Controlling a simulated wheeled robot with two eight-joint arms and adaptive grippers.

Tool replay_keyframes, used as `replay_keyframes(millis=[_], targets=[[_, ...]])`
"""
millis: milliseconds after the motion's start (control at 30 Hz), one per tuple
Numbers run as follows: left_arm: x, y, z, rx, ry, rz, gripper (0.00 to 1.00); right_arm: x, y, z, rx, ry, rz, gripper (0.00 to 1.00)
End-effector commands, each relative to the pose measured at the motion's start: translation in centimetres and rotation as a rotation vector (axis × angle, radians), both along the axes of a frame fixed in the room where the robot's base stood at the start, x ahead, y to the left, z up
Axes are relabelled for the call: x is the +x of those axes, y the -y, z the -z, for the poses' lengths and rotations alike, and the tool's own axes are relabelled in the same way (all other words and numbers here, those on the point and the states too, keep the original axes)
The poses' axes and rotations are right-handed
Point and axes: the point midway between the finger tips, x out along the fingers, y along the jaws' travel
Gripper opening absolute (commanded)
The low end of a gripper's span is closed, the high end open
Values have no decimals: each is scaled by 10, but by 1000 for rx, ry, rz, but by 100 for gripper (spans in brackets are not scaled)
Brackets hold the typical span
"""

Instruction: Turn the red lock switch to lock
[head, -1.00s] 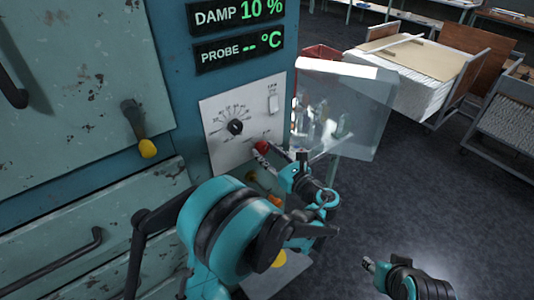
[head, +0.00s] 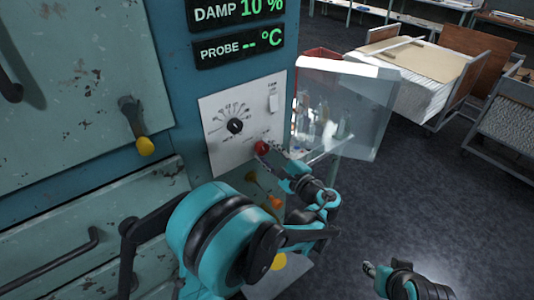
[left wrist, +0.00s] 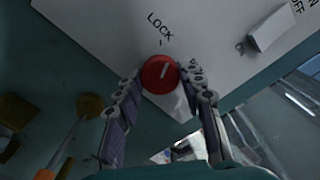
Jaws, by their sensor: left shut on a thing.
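The red lock switch (head: 262,147) is a round knob on the white control panel (head: 218,152). In the left wrist view the knob (left wrist: 159,74) has a white pointer line, which leans slightly right of the tick under the printed word LOCK. A second label right of the knob is partly hidden by a finger. My left gripper (left wrist: 160,88) is shut on the knob, one finger at each side. In the head view its fingers (head: 272,151) reach the knob from the right. My right gripper (head: 370,268) is low at the right, away from the panel; its jaws are too small to read.
A black dial (head: 235,126) and a white rocker switch (head: 272,103) share the panel. A clear open door (head: 345,105) with glassware behind it stands just right of the knob. Orange and yellow handles (head: 272,201) sit below. Open floor lies to the right.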

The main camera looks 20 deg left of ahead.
Motion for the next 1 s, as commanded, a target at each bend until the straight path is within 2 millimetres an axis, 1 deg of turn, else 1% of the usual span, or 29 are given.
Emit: replay_keyframes(millis=[200, 500, 1000], targets=[[0, 0, 1, -108, 137, 0, 10, 0, 0, 2, 0, 0, 0, 40], [0, 0, 1, -204, 260, 0, 10, 0, 0, 4, 0, 0, 0, 40], [0, 0, 1, -240, 306, 0, 10, 0, 0, 4, 0, 0, 0, 40]])
